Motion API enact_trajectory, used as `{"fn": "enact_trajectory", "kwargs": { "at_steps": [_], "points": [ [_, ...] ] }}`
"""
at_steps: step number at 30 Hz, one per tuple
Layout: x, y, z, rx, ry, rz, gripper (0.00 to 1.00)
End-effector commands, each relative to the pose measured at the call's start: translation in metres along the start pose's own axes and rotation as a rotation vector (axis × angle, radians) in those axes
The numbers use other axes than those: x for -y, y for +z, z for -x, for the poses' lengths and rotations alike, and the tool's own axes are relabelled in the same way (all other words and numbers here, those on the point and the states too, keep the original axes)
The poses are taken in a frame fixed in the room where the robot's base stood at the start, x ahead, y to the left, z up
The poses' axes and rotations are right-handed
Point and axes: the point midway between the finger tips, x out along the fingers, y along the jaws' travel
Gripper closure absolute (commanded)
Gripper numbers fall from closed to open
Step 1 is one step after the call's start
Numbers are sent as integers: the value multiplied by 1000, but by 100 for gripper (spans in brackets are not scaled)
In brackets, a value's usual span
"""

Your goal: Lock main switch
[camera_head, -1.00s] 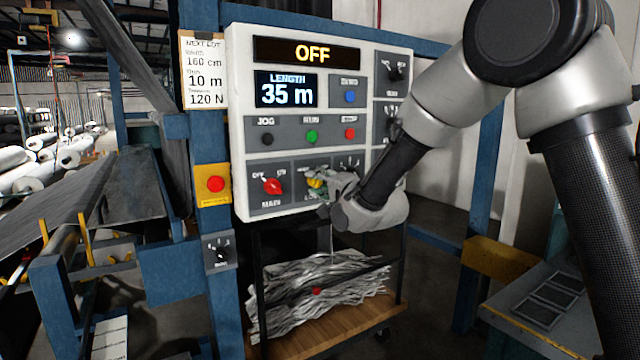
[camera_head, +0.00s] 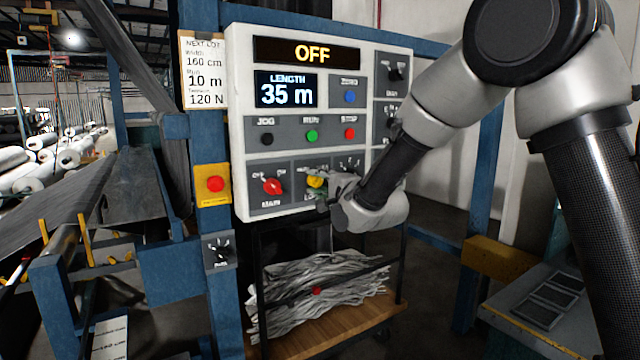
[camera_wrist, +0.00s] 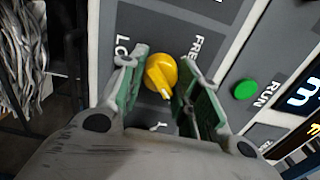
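The control panel (camera_head: 240,120) stands upright ahead and its display (camera_head: 307,52) reads OFF. The red main switch (camera_head: 271,186), marked OFF, ON and MAIN, is at the lower left of the panel. A yellow knob (camera_head: 316,181) sits to its right. In the wrist view the yellow knob (camera_wrist: 160,75) lies between my two green-padded fingertips, with partly covered labels beginning LO and FRE on either side. My gripper (camera_head: 324,188) is open, its fingers on both sides of the knob (camera_wrist: 166,82). I cannot tell whether either finger touches it.
A green RUN button (camera_head: 312,136) is above the yellow knob; it also shows close to the right finger in the wrist view (camera_wrist: 245,90). A red button on a yellow plate (camera_head: 215,184) is left of the panel. A cart of grey scrap (camera_head: 315,290) stands below.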

Motion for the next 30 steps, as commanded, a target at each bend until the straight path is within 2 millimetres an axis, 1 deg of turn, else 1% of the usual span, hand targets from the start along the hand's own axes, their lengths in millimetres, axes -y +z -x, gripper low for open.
{"fn": "enact_trajectory", "kwargs": {
  "at_steps": [1,3,4,13,16,20,27,30],
  "points": [
    [-1,0,0,-1,3,0,58],
    [-1,0,0,-1,2,0,46],
    [-1,0,0,-1,2,0,45],
    [0,0,1,0,1,1,45],
    [0,0,8,0,0,1,45],
    [0,0,30,0,0,1,45],
    [0,0,85,0,1,1,45],
    [0,0,102,0,1,1,45]
  ]
}}
